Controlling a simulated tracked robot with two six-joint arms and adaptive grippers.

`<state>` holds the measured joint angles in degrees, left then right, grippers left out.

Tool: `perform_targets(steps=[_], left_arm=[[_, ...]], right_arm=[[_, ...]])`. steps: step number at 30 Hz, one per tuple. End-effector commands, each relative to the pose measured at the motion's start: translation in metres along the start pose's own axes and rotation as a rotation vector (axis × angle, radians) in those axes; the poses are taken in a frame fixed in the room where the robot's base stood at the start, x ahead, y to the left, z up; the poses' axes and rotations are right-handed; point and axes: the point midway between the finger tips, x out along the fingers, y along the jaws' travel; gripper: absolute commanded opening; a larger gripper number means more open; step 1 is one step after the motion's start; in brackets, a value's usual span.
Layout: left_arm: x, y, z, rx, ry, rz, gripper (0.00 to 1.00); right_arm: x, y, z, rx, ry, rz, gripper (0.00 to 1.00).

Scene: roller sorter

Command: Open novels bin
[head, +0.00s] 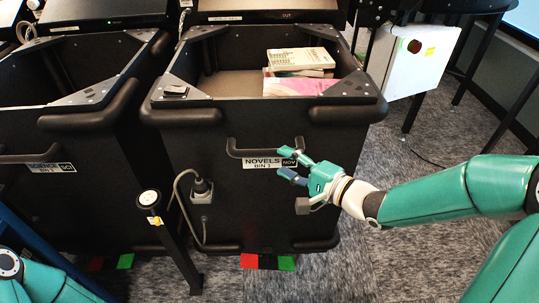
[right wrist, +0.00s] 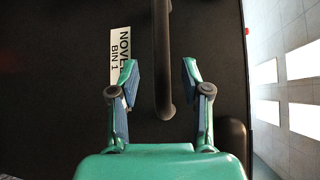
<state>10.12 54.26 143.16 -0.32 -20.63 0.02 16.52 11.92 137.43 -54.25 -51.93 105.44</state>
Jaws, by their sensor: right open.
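The novels bin (head: 265,205) is a black bin in the middle of the head view, with a white label (head: 262,162) reading NOVELS on its front. A dark bar handle (head: 234,148) runs across the front just above the label. My right gripper (head: 286,163) is open and empty in front of the handle's right end. In the right wrist view the handle (right wrist: 163,60) lies between the two spread fingers (right wrist: 162,80); I cannot tell whether they touch it. The label (right wrist: 121,50) is partly hidden by a finger there. My left gripper is out of view.
Several books (head: 302,62) lie inside the novels bin. Another black bin (head: 70,130) stands to its left. A dark post (head: 168,235) stands at the front left, next to a cable and plug (head: 201,189).

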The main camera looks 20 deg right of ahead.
Motion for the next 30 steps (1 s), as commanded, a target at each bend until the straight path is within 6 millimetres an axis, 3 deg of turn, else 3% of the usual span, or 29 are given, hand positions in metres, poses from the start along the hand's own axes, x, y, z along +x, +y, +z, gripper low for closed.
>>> perform_targets(steps=[3,9,22,23,30], left_arm=[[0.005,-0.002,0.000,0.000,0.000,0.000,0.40],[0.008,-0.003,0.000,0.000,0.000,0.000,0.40],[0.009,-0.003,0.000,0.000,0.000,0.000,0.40],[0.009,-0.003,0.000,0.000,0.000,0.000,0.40],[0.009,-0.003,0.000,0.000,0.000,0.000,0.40]], right_arm=[[0.026,0.002,0.001,0.000,-0.005,0.000,0.47],[0.053,0.001,0.001,-0.001,-0.003,0.001,0.47],[0.063,0.000,0.001,0.000,-0.001,0.001,0.47],[0.063,0.000,0.001,0.000,-0.001,0.001,0.46],[0.063,0.000,0.001,0.000,-0.001,0.001,0.06]])
